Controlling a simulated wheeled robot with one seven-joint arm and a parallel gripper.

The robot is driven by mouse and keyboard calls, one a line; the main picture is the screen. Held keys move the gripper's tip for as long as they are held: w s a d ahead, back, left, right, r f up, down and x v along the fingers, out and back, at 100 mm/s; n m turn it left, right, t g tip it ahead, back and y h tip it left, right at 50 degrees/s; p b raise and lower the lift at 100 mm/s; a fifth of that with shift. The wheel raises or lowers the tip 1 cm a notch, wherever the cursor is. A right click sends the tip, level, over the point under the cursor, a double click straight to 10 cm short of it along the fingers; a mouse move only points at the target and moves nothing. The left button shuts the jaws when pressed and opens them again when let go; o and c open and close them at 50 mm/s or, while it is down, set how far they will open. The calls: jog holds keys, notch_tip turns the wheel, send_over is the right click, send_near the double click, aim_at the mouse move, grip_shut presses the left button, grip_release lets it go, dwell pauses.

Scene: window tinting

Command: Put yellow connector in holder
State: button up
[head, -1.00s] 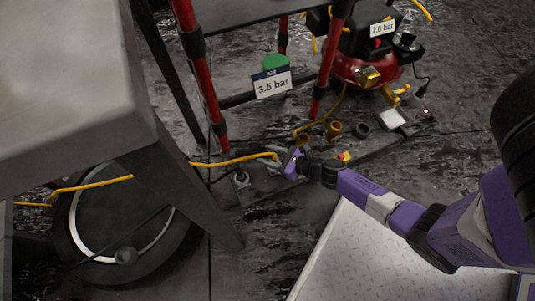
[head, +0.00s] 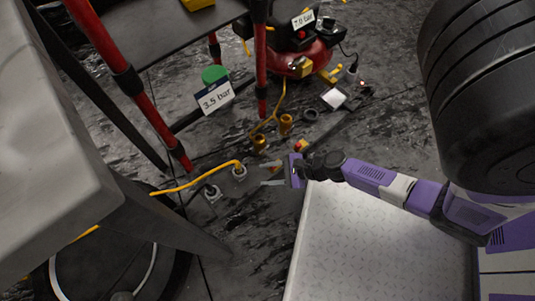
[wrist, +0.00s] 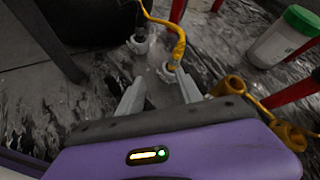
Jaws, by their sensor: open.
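The yellow connector (head: 239,167) is the bent end of the yellow hose. It stands in a small pale holder (head: 240,178) near the floor, and its lower end is hidden inside it. In the wrist view the yellow connector (wrist: 179,47) points down into the pale holder (wrist: 165,73). My gripper (head: 264,174) is open and empty, just right of the connector, with a visible gap between them. In the wrist view its fingers (wrist: 161,78) are spread and point toward the holder, without touching the connector.
A second pale holder (head: 212,194) with a dark plug stands to the left. Two brass fittings (head: 286,122) (head: 260,143), a green-lidded canister (head: 215,75), red legs (head: 262,75) and a red compressor (head: 305,62) are behind. A grey table (head: 50,160) fills the left.

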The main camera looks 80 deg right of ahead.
jog(key=s+a+r+n+g+h, duration=0.15)
jog(key=s+a+r+n, duration=0.35)
jog(key=n, duration=0.5)
jog(key=a+r+n+t, duration=0.1)
jog(key=a+r+n, duration=0.2)
jog(key=r+n, duration=0.3)
jog(key=a+r+n+t, duration=0.2)
jog(key=a+r+n, duration=0.2)
jog(key=r, duration=0.9)
jog(key=a+r+n+t, duration=0.2)
jog(key=a+r+n, duration=0.2)
jog(key=r+n, duration=0.6)
jog(key=shift+s+r, duration=0.15)
jog(key=shift+r, duration=0.1)
